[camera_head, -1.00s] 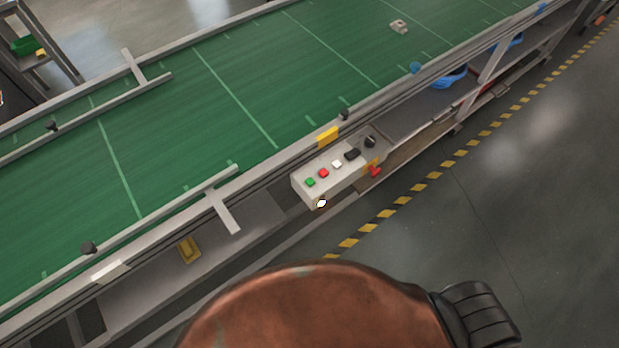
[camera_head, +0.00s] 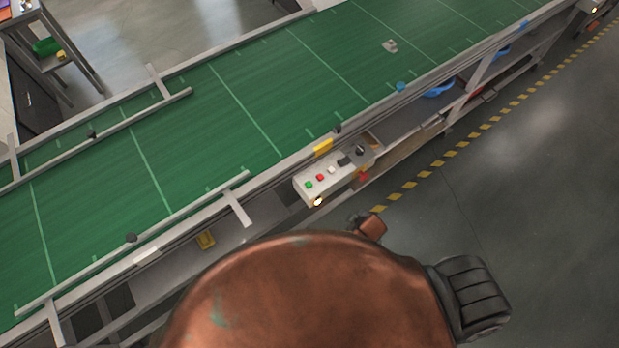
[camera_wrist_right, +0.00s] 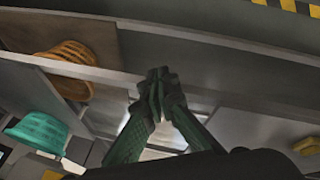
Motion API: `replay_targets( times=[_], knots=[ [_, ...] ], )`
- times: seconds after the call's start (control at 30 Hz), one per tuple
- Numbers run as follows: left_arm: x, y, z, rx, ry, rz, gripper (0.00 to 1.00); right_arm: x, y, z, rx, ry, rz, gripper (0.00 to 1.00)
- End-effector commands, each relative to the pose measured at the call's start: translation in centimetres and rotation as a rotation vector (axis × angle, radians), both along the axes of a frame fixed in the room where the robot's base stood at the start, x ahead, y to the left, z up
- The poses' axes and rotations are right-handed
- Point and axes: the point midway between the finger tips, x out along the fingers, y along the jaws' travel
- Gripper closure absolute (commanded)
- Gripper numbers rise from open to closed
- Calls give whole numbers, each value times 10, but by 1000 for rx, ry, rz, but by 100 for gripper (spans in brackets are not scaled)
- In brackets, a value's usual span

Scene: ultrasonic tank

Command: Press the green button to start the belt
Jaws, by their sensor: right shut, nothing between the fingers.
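The green button (camera_head: 309,185) is at the left end of a light grey control box (camera_head: 339,181) on the near side rail of the conveyor. Beside it on the box are a red button (camera_head: 320,177), a white button (camera_head: 332,170), a dark switch and a black knob. The green conveyor belt (camera_head: 200,130) runs diagonally behind the box. My right gripper (camera_wrist_right: 158,76) shows in the right wrist view, its green fingers closed together and empty, in front of grey metal framework. The button is not identifiable in that view. My left gripper is not in view.
A small grey object (camera_head: 390,46) lies on the belt. A blue bin (camera_head: 438,89) sits below the far part of the frame. Metal guide rails (camera_head: 235,208) stick out near the box. The floor beyond the yellow-black tape (camera_head: 440,170) is clear. The wrist view shows a teal bin (camera_wrist_right: 38,128).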

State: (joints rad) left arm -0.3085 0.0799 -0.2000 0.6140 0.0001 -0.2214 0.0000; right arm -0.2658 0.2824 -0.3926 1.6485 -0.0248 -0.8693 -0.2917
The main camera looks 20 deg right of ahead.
Motion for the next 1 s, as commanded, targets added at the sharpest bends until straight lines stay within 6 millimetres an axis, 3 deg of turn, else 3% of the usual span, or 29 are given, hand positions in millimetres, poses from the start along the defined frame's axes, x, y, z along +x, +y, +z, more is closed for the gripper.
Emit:
replay_targets(
  times=[0.03, 0.3, 0.37, 0.5, 0.6, 0.7, 0.83, 1.0],
  knots=[
    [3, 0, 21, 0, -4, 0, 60, 12, 8, 45, -8, -27, 33, 100],
    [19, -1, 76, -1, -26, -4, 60, 53, 55, 213, -101, -156, 298, 100],
    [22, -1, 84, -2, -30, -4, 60, 70, 75, 242, -171, -211, 458, 100],
    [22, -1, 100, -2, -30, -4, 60, 105, 127, 294, -454, -365, 985, 100],
    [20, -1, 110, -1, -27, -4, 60, 111, 146, 313, -648, -437, 1302, 100],
    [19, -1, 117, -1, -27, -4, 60, 112, 150, 322, -799, -475, 1526, 100],
    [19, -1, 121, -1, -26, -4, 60, 110, 149, 326, -908, -495, 1690, 100],
    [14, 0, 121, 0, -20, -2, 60, 108, 148, 325, -943, -499, 1742, 100]
  ],
)
